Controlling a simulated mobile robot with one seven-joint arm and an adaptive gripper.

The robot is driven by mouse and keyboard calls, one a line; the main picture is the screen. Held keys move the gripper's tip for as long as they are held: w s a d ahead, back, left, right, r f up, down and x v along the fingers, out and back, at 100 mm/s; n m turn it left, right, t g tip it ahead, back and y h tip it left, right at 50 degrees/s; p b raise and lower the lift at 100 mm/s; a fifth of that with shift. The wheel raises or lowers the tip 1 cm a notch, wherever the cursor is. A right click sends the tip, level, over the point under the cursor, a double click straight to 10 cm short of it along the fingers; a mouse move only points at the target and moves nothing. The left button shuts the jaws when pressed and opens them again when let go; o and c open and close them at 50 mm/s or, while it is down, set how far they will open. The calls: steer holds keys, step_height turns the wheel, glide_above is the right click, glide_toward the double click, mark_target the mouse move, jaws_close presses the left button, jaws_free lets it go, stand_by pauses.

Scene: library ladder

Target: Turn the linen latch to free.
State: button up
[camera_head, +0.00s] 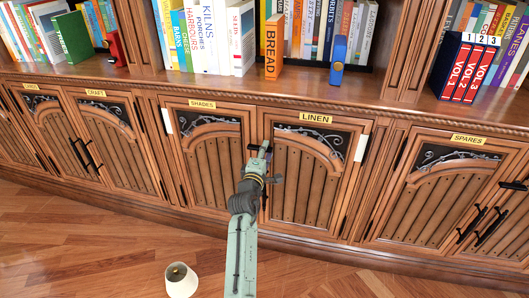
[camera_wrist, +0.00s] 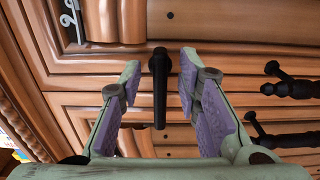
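The linen latch is a short black bar; in the wrist view the latch (camera_wrist: 159,95) stands between my fingers, crossing the seam between two doors. In the head view its dark end (camera_head: 252,147) shows just left of my gripper (camera_head: 265,151), which hides the rest. The linen door (camera_head: 308,185) carries a yellow LINEN label (camera_head: 316,118) and looks closed. My gripper (camera_wrist: 159,78) is open around the latch, with a visible gap on each side. Whether the fingertips are deep enough to overlap the bar is hard to tell.
Black door pulls (camera_wrist: 290,88) sit right of the fingers in the wrist view. The shades door (camera_head: 212,165) adjoins on the left, and the spares doors (camera_head: 440,195) stand right. Books and a blue object (camera_head: 338,60) stand on the shelf above.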

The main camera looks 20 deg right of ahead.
steer(key=shift+c, duration=0.3)
jaws_close()
steer(key=shift+m, duration=0.3)
steer(key=m+b, duration=0.2)
steer(key=shift+f+m+b, duration=0.15)
steer(key=shift+m+b, duration=0.15)
steer(key=shift+m, duration=0.1)
steer(key=m+b, duration=0.2)
steer(key=m, duration=0.1)
steer(key=shift+m, duration=0.3)
steer(key=m+b, duration=0.4)
steer(key=m, duration=0.1)
steer(key=m+b, duration=0.3)
steer(key=m, duration=0.2)
steer(key=shift+m+b, duration=0.35)
steer(key=shift+m, duration=0.05)
steer(key=shift+o, duration=0.3)
jaws_free()
